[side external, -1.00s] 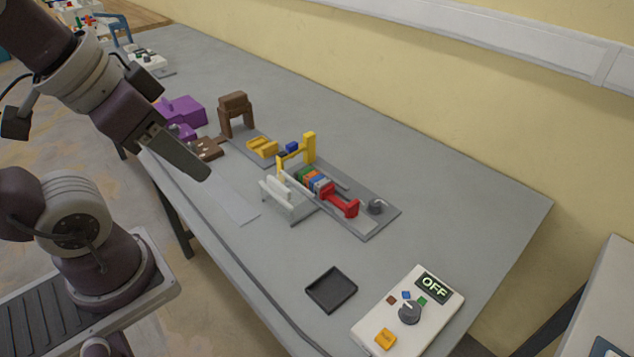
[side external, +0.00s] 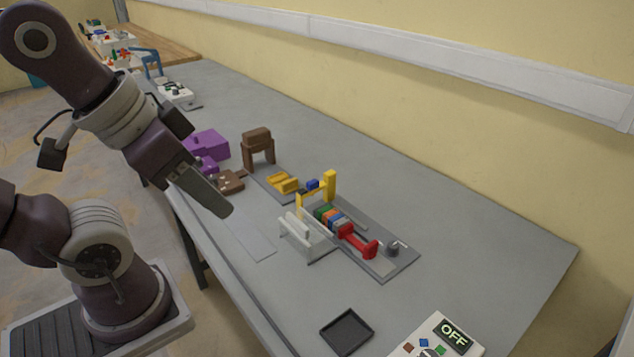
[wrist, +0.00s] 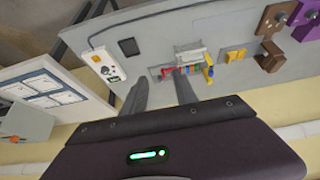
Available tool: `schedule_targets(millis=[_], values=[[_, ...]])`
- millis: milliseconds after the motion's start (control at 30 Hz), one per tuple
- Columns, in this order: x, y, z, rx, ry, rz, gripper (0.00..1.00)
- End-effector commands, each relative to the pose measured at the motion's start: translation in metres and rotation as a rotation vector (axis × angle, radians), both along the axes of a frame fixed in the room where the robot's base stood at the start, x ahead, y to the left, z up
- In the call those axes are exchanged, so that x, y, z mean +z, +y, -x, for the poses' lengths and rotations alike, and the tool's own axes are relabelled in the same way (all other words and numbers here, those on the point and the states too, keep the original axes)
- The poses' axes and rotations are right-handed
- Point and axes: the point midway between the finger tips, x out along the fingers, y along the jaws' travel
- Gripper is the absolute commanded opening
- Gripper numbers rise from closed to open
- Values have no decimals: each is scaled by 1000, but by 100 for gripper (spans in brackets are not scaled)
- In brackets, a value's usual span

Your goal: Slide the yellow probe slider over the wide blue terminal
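The yellow probe slider (side external: 330,187) looks like a yellow upright frame at the far end of a grey rail fixture. A row of coloured terminal blocks, green, orange, blue and others, lies along the rail in front of it. A blue block (side external: 333,218) sits in this row; its width is too small to judge. A smaller dark blue piece (side external: 312,184) is beside the slider. A red piece (side external: 358,241) is at the near end. My gripper (side external: 222,210) is above the table's left part, apart from the fixture. In the wrist view its fingers (wrist: 160,80) are spread and empty.
A white bracket (side external: 300,232) stands left of the rail. Yellow blocks (side external: 282,182), a brown arch (side external: 257,148) and purple blocks (side external: 208,146) are behind. A black tray (side external: 347,332) and a white panel reading OFF (side external: 440,340) are at the front. The right tabletop is clear.

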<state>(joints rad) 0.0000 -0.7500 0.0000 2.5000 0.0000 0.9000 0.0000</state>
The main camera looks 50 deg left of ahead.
Motion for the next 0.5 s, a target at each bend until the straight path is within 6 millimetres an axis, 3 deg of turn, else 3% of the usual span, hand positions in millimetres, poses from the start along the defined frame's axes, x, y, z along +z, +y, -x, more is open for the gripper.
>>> schedule_targets(millis=[133, 167, 267, 367, 500], values=[[0, 0, 0, 0, 0, 0, 35], [0, 0, 0, 0, 0, 0, 40], [5, 3, -16, 3, 10, -13, 42], [13, 14, -70, 3, 39, -48, 42], [-2, 50, -180, -14, 80, -82, 42]])
